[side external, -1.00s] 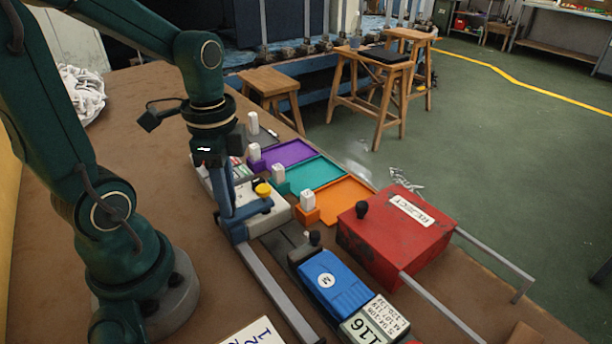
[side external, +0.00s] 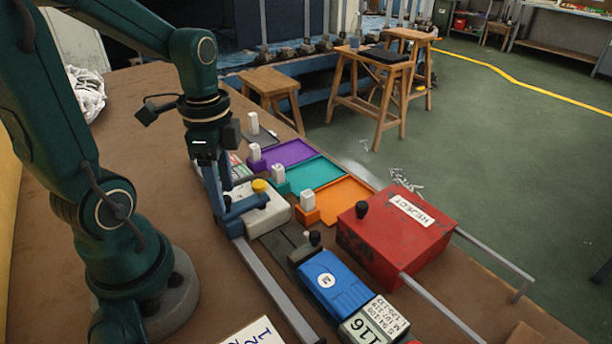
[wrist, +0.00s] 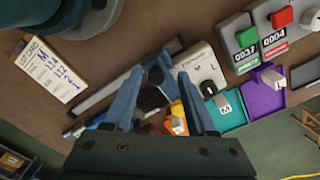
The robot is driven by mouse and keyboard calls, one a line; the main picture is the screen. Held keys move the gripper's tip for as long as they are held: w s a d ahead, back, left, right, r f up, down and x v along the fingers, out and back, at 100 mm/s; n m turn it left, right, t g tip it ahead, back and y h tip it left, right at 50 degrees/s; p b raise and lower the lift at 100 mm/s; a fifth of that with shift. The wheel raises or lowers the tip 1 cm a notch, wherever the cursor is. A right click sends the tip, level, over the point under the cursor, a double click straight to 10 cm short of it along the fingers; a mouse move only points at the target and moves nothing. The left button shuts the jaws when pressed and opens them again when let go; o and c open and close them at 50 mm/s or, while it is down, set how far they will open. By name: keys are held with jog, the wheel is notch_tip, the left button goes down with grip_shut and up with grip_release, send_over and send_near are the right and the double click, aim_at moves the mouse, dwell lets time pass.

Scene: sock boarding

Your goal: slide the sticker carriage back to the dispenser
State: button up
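The sticker carriage (side external: 232,224) is a blue block on a grey metal rail, with a blue arm reaching right and a yellow round top (side external: 259,185) at its side. My gripper (side external: 218,198) points down at the carriage. In the wrist view the two blue fingers of my gripper (wrist: 162,74) stand apart, with the blue carriage and a dark round knob (wrist: 152,96) between them. Whether either finger touches it is hard to see. A white box with a black dial (wrist: 208,88), marked M and L, lies beside the carriage; I cannot tell whether this is the dispenser.
The rail (side external: 275,288) runs toward the front. To its right are a blue sock piece (side external: 338,290), a red reject box (side external: 390,240), and orange (side external: 345,204), teal (side external: 315,175) and purple (side external: 290,153) trays. A written card (wrist: 55,70) lies on the table.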

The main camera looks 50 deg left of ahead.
jog(key=shift+r, duration=2.55)
jog(key=shift+d+r, duration=0.2)
jog(key=shift+d, duration=0.2)
jog(key=d+r+n+t, duration=0.1)
jog(key=d+n+t, duration=0.4)
jog(key=d+n, duration=0.2)
jog(key=shift+d+r+n+t, duration=0.3)
jog(key=shift+n, duration=0.1)
